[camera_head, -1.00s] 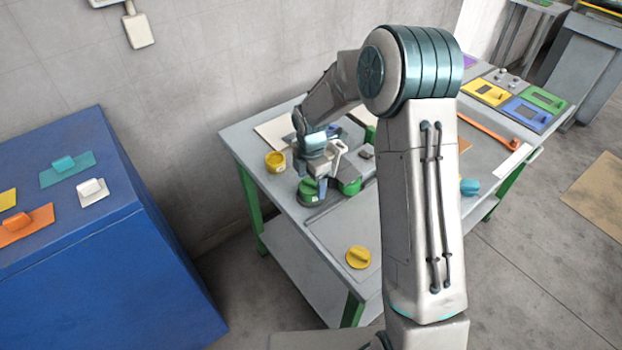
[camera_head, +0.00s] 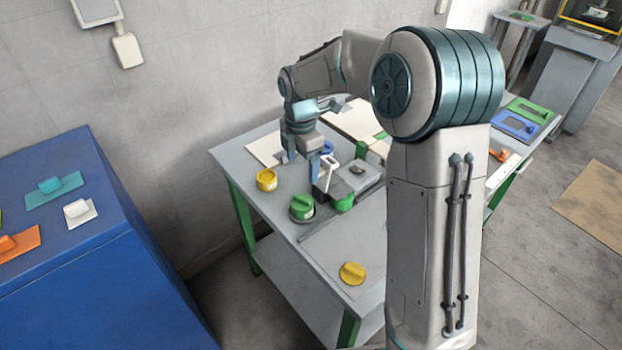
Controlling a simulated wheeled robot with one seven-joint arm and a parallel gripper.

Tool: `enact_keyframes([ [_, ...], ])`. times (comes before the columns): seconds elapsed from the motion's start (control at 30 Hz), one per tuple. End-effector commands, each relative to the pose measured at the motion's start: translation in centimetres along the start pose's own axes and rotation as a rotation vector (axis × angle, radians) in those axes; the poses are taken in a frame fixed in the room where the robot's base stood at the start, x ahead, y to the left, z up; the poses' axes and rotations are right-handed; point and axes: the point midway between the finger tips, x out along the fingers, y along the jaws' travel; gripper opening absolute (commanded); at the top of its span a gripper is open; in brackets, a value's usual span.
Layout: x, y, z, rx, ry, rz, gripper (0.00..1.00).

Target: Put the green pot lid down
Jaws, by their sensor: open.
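The green pot lid (camera_head: 302,201) sits on top of a green pot (camera_head: 303,213) on the grey workbench (camera_head: 232,158), near the bench's left front edge. It looks about level; I cannot tell how closely it is seated. My gripper (camera_head: 308,168) points down above the bench, behind and above the lid and apart from it. Its fingers are spread and hold nothing that I can see.
A white-handled device with a green base (camera_head: 341,201) stands just right of the pot. A yellow pot (camera_head: 267,180) is at the left, and a yellow lid (camera_head: 352,273) lies at the front. A blue cabinet (camera_head: 90,270) stands to the left.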

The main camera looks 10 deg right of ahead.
Motion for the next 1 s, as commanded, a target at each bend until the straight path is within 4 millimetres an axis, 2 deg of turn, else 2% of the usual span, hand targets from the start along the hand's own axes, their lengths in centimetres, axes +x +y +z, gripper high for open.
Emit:
enact_keyframes([
  [0.17, -0.6, -0.4, 0.0, 0.027, -0.005, 0.003, 0.76],
  [0.27, -1.8, -1.8, 0.1, 0.125, -0.022, 0.014, 0.76],
  [0.37, -3.6, -4.3, 0.2, 0.308, -0.046, 0.038, 0.76],
  [0.6, -7.3, -12.3, 0.0, 0.871, -0.067, 0.131, 0.76],
  [0.8, -8.7, -19.1, -0.8, 1.347, -0.019, 0.217, 0.76],
  [1.0, -8.5, -24.8, -2.1, 1.777, 0.082, 0.283, 0.76],
])
